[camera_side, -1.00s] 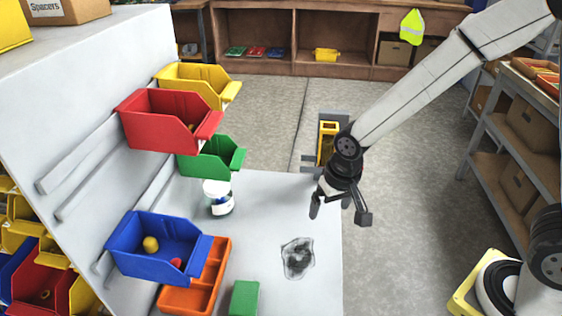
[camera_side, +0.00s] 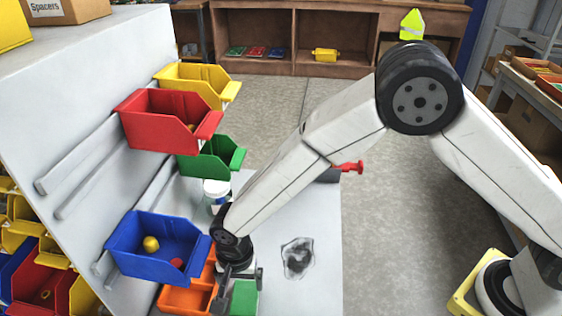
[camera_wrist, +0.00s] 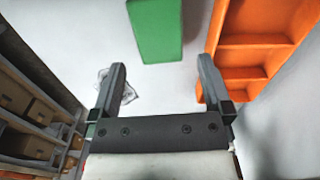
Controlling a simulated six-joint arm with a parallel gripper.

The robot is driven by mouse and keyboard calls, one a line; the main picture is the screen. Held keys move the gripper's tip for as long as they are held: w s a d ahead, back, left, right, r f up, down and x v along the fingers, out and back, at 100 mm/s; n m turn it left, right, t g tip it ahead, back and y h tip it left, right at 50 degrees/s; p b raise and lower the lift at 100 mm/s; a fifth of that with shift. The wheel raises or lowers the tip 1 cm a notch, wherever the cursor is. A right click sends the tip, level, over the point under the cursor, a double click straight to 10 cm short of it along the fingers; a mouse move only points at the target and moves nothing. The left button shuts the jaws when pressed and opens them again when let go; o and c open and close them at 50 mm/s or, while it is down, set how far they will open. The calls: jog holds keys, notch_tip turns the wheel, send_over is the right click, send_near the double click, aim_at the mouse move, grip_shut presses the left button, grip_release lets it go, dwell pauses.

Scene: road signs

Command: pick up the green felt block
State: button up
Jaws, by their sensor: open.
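The green felt block (camera_side: 245,298) lies on the light table near its front edge, just right of the orange tray (camera_side: 186,300). In the wrist view the green block (camera_wrist: 156,30) shows beyond my fingertips, between their lines, with its far end cut off by the frame. My gripper (camera_side: 237,287) is low over the table at the block, and its fingers partly cover the block in the side view. In the wrist view my gripper (camera_wrist: 162,75) is open, with nothing between the fingers. Whether the fingers touch the block cannot be told.
The orange tray (camera_wrist: 250,57) stands close on the right in the wrist view. A blue bin (camera_side: 150,262) hangs just left of my gripper, with red, green and yellow bins above. A crumpled clear bag (camera_side: 298,258) lies right of the block. A white-lidded jar (camera_side: 214,190) stands behind.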

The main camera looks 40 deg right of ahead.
aim_at(245, 297)
jog(key=shift+s+f, duration=0.15)
jog(key=shift+f, duration=3.75)
jog(key=c, duration=0.9)
jog(key=shift+c, duration=0.2)
jog(key=shift+r, duration=0.1)
jog(key=shift+d+r, duration=0.25)
jog(key=shift+r, duration=0.5)
notch_tip(245, 297, up, 6)
jog(key=shift+f, duration=0.1)
jog(key=w+d, duration=0.2)
jog(key=d, duration=0.4)
jog(key=w+d, duration=0.2)
jog(key=d, duration=0.4)
jog(key=w+d, duration=0.1)
jog(key=d, duration=0.5)
jog(key=shift+w+d+f, duration=0.25)
jog(key=shift+w+d, duration=0.1)
jog(key=shift+w, duration=0.05)
